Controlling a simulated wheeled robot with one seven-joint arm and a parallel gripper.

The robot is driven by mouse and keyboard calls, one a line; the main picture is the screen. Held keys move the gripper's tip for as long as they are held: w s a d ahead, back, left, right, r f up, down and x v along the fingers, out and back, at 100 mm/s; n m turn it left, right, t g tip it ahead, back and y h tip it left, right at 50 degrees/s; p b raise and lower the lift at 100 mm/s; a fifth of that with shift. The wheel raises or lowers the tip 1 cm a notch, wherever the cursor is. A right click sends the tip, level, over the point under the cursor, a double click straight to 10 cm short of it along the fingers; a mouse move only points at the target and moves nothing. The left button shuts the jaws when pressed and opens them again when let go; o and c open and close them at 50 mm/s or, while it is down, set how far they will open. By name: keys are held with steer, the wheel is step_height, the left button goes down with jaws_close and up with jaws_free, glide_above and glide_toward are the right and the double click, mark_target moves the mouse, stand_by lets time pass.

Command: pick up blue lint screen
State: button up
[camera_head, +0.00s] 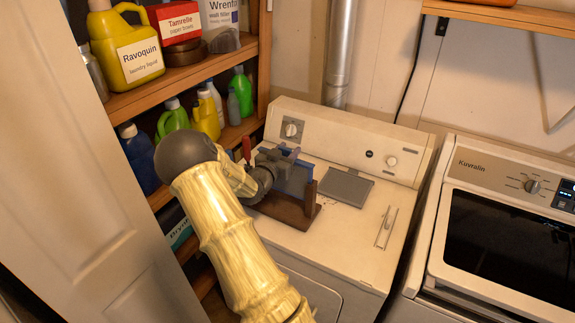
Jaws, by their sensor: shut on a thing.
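The blue lint screen (294,182) stands roughly upright at a dark brown wooden holder (284,209) on top of the white dryer (332,222). My gripper (287,157) reaches in from the left and is shut on the lint screen near its upper edge. The gripper hides part of the screen's left side. I cannot tell whether the screen's bottom edge still rests in the holder or is slightly above it.
A grey flat square (346,187) lies on the dryer top, right of the holder. A pale slotted piece (386,227) is near the right edge. A small red item (246,148) is beside my gripper. Shelves of bottles (205,115) stand left; a second machine (500,230) stands right.

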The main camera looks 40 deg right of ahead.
step_height(320, 180, up, 12)
steer(key=b, duration=0.1)
stand_by(0.7)
